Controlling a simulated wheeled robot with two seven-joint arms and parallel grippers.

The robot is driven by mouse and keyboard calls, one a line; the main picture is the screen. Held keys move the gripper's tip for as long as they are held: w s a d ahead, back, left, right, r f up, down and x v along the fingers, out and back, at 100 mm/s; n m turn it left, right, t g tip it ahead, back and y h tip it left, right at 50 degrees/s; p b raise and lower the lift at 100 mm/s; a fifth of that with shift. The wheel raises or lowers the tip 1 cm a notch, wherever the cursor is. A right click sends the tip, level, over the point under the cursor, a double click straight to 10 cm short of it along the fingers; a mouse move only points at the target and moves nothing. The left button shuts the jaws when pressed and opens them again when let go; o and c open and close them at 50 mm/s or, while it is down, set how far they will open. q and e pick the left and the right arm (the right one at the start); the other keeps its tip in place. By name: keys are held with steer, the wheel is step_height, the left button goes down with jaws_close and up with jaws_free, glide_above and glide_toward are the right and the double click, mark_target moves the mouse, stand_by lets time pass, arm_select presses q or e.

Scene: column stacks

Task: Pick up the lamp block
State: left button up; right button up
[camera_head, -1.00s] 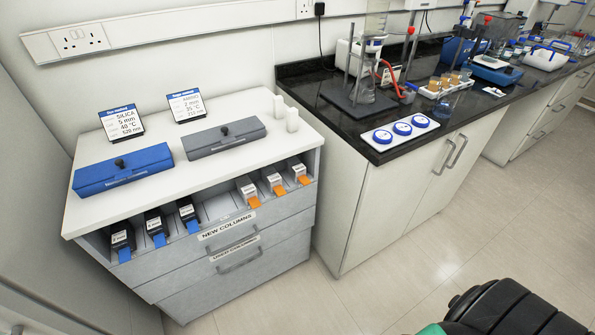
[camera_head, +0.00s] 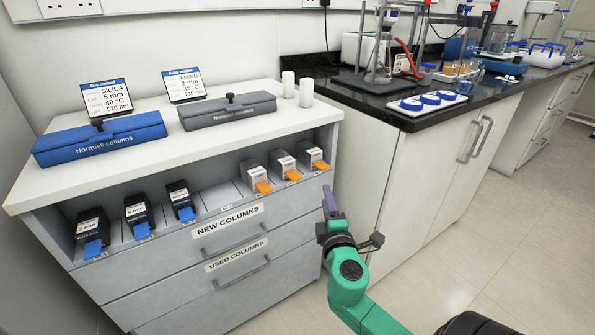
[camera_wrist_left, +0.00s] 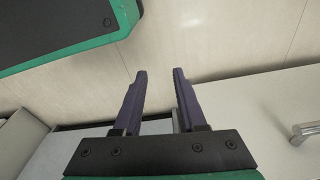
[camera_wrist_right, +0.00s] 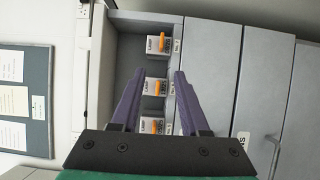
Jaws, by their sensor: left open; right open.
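Two small plain white blocks (camera_head: 305,94) stand upright on the cabinet top's right end. My right gripper (camera_head: 327,203) is open and empty, before the cabinet front, below the orange-tabbed boxes. My left gripper (camera_wrist_left: 160,76) is open and empty over floor.
Black boxes with blue tabs (camera_head: 137,215) fill the shelf's left part. A blue case (camera_head: 100,140), a grey case (camera_head: 228,110) and two label cards stand on the cabinet top (camera_head: 190,143). Drawers lie below the shelf. A black counter (camera_head: 400,115) with glassware stands at right.

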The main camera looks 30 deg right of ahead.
mark_target(319, 168)
steer(key=x, duration=1.4)
steer(key=shift+f, duration=0.15)
steer(key=shift+s+d, duration=0.1)
steer(key=shift+s, duration=0.05)
steer(key=shift+c, duration=0.3)
jaws_close()
